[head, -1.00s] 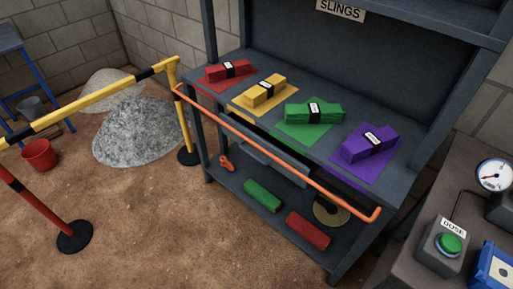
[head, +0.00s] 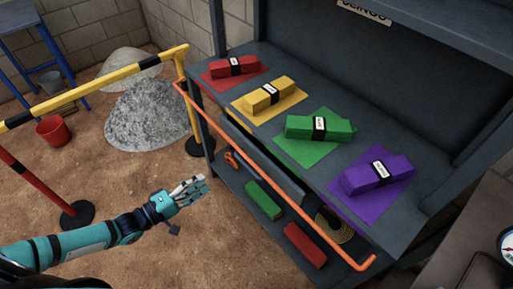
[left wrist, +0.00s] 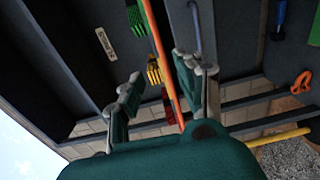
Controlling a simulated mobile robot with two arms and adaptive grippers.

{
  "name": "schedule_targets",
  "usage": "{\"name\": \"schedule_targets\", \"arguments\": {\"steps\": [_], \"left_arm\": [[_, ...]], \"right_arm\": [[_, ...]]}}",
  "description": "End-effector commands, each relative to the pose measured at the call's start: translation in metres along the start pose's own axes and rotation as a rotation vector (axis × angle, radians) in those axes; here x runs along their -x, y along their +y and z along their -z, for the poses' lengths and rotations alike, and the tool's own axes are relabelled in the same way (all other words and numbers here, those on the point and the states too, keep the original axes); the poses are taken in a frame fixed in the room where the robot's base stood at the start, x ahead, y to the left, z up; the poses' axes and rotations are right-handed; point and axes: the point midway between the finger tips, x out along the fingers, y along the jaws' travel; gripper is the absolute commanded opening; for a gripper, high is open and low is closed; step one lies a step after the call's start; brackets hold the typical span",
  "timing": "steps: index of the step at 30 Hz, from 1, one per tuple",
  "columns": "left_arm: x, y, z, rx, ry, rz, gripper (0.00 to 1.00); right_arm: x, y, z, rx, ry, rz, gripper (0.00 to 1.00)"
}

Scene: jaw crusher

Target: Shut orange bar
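The orange bar (head: 300,206) runs along the front of the dark sling bench (head: 222,82), from its left corner post to a short bent end at the front right. I cannot tell whether that end is latched. My left gripper (head: 190,189) is in front of the bench, left of the bar and apart from it in the head view. In the left wrist view its fingers (left wrist: 158,84) are spread and empty. The orange bar (left wrist: 163,62) shows between them there, farther off. My right gripper is in neither view.
Red (head: 235,66), yellow (head: 269,95), green (head: 319,127) and purple (head: 378,175) slings lie on the bench top. A yellow-black barrier (head: 95,88) and its post stand close to the bench's left corner. The ground before the bench is clear.

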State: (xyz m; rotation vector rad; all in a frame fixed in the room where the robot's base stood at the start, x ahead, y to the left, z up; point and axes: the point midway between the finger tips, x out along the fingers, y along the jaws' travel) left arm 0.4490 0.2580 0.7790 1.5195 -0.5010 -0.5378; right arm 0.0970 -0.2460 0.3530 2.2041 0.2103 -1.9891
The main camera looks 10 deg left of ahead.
Motion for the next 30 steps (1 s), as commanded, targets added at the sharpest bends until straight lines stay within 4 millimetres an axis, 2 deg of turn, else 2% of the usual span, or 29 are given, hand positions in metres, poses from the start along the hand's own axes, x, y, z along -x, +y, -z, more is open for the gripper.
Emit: {"name": "schedule_targets", "arguments": {"steps": [5, 9, 13, 21, 27, 30], "left_arm": [[-0.02, 0.002, 0.0, 0.008, 0.0, -0.006, 0.36], [-0.049, 0.003, 0.0, 0.007, -0.001, -0.008, 0.36], [-0.078, 0.003, 0.0, 0.005, 0.0, -0.007, 0.36], [-0.135, 0.002, 0.0, 0.003, 0.0, -0.005, 0.36], [-0.163, 0.001, 0.0, 0.004, 0.0, -0.003, 0.36], [-0.169, 0.001, 0.0, 0.003, 0.0, -0.001, 0.36]], "right_arm": [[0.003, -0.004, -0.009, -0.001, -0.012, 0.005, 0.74], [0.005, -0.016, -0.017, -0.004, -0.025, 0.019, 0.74], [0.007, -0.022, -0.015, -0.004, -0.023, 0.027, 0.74], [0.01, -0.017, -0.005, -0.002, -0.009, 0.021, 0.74], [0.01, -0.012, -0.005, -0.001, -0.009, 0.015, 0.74], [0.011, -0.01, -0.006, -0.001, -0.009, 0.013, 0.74]]}}
